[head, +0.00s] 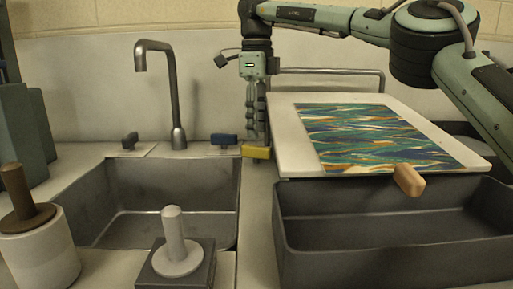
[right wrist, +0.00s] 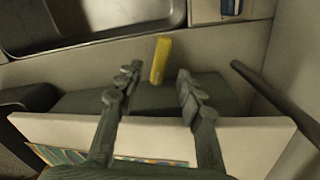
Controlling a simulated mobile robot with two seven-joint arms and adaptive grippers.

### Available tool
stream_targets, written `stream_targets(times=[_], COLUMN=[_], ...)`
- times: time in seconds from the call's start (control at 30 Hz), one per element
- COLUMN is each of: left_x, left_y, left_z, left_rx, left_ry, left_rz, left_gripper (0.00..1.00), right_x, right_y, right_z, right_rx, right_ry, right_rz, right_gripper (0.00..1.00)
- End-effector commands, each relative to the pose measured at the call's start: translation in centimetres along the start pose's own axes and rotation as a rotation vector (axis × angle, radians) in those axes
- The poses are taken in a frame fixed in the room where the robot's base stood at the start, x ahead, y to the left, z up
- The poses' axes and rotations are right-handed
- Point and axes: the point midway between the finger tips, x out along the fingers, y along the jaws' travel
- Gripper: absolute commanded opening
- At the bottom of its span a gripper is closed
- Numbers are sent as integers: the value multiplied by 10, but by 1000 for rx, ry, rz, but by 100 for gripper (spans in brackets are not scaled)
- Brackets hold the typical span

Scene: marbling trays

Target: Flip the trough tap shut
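A yellow tap lever (head: 256,152) lies on the counter between the sink and the trough. It also shows in the right wrist view (right wrist: 160,60), just beyond and between my fingertips. My right gripper (head: 256,135) points down just behind the lever, close above the counter. In the right wrist view its two fingers (right wrist: 157,76) are apart with nothing held between them. I cannot tell whether a finger touches the lever. The grey trough (head: 390,240) stands at the right. The lever's base is not clearly seen. My left gripper is out of view.
A blue lever (head: 223,139) and a dark lever (head: 130,140) flank the tall faucet (head: 175,95) behind the sink (head: 150,190). A white board (head: 285,120) with a marbled sheet (head: 375,135) lies over the trough, close right of my gripper. A metal rail (head: 335,71) runs behind.

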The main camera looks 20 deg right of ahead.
Motion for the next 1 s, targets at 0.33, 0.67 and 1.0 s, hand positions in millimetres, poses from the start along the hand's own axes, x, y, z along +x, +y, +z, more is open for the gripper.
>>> stream_targets(times=[0.33, 0.67, 1.0], left_x=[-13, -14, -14], left_y=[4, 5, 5], left_z=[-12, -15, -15], left_rx=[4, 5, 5], left_ry=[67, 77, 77], left_rz=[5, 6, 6], left_gripper=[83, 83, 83], right_x=[42, 44, 43], right_y=[0, 0, 0], right_z=[0, 0, 1], right_rx=[0, 0, -1], right_ry=[-1, -2, -1], right_rz=[0, 0, 0], right_gripper=[38, 35, 0])
